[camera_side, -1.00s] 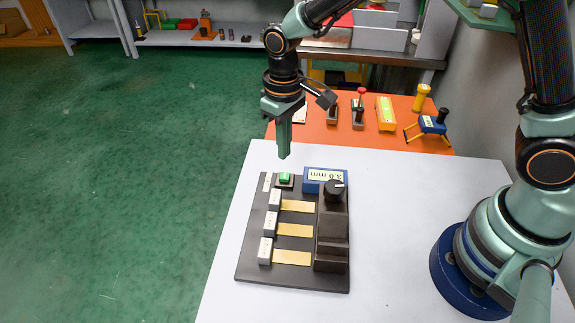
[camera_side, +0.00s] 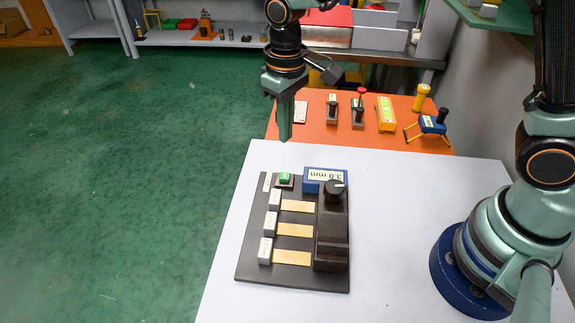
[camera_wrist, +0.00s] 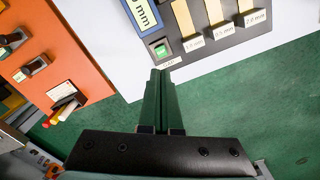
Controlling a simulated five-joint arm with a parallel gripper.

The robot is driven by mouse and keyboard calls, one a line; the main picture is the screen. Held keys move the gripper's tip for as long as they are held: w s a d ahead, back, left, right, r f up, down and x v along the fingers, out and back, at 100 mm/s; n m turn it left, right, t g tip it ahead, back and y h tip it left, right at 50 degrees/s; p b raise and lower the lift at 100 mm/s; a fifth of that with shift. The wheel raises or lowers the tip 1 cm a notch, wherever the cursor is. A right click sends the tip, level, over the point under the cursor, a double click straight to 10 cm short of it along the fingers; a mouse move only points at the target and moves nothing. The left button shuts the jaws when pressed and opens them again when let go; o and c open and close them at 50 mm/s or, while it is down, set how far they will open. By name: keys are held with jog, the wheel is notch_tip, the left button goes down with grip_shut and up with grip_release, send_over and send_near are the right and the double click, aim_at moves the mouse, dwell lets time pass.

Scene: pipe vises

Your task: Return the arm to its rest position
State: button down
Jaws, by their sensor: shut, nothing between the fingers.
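My gripper (camera_side: 286,138) points down, shut and empty, above and behind the back left corner of the dark fixture board (camera_side: 283,283). In the wrist view its closed fingers (camera_wrist: 160,74) lie side by side, just short of the green button (camera_wrist: 160,49) in the picture. The green button (camera_side: 285,177) sits at the board's back edge, and the gripper is clear of it. The board carries several brass strips (camera_side: 294,230) with grey blocks, a dark vise body with a black knob (camera_side: 333,190), and a blue display (camera_side: 322,175) reading 3.0 mm.
The board lies on a white table (camera_side: 390,240). Behind it an orange table (camera_side: 300,128) holds small tools, a yellow block (camera_side: 386,113) and a blue stand (camera_side: 432,125). A grey shelf (camera_side: 200,37) stands farther back. Green floor is open at left.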

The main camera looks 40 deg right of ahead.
jog(key=s+d+r+m+t, duration=0.1)
jog(key=s+d+r+t, duration=0.1)
jog(key=s+d+r, duration=0.3)
jog(key=s+d+r+m+t, duration=0.2)
jog(key=s+d+r, duration=0.3)
jog(key=d, duration=0.4)
jog(key=shift+s+d+r+t, duration=0.25)
jog(key=shift+r+t, duration=0.3)
jog(key=shift+t, duration=0.25)
